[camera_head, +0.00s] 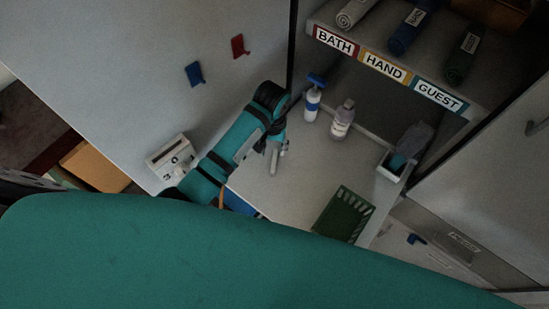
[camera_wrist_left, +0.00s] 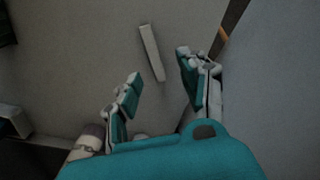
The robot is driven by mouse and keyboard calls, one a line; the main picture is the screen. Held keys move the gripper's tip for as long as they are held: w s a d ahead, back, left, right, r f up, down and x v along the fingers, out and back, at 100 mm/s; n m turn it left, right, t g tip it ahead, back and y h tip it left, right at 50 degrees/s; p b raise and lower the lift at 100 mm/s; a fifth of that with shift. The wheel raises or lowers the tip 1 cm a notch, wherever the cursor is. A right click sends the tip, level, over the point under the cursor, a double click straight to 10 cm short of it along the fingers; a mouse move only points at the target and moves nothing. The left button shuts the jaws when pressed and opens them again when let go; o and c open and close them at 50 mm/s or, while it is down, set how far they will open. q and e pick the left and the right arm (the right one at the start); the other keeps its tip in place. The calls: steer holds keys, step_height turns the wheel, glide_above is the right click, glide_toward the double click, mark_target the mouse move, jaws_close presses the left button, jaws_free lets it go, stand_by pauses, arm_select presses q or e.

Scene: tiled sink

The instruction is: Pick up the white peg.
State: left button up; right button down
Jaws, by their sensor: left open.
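A slim white bar, which looks like the white peg (camera_wrist_left: 150,50), shows in the left wrist view against a plain grey surface. It lies beyond and between the fingertips of my left gripper (camera_wrist_left: 159,68), apart from both. The fingers are spread and empty. In the head view my left gripper (camera_head: 279,155) hangs over the pale counter at the end of the teal arm. I cannot make out the peg there; my arm may hide it. My right gripper is not in view.
A blue-topped spray bottle (camera_head: 312,100) and a white bottle (camera_head: 342,120) stand behind the gripper. A green basket (camera_head: 345,214) and a white bin (camera_head: 394,168) are to the right. Red (camera_head: 240,46) and blue (camera_head: 194,74) hooks sit on the wall.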

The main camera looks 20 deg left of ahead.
mark_target(275, 158)
arm_select(q)
steer(key=shift+d+f, duration=0.1)
steer(key=shift+f, duration=0.15)
steer(key=f, duration=0.1)
steer(key=f+p, duration=0.1)
steer(key=f, duration=0.1)
steer(key=shift+d+f+p, duration=0.25)
steer(key=shift+f+p, duration=0.05)
steer(key=shift+f, duration=0.55)
steer(key=c, duration=0.8)
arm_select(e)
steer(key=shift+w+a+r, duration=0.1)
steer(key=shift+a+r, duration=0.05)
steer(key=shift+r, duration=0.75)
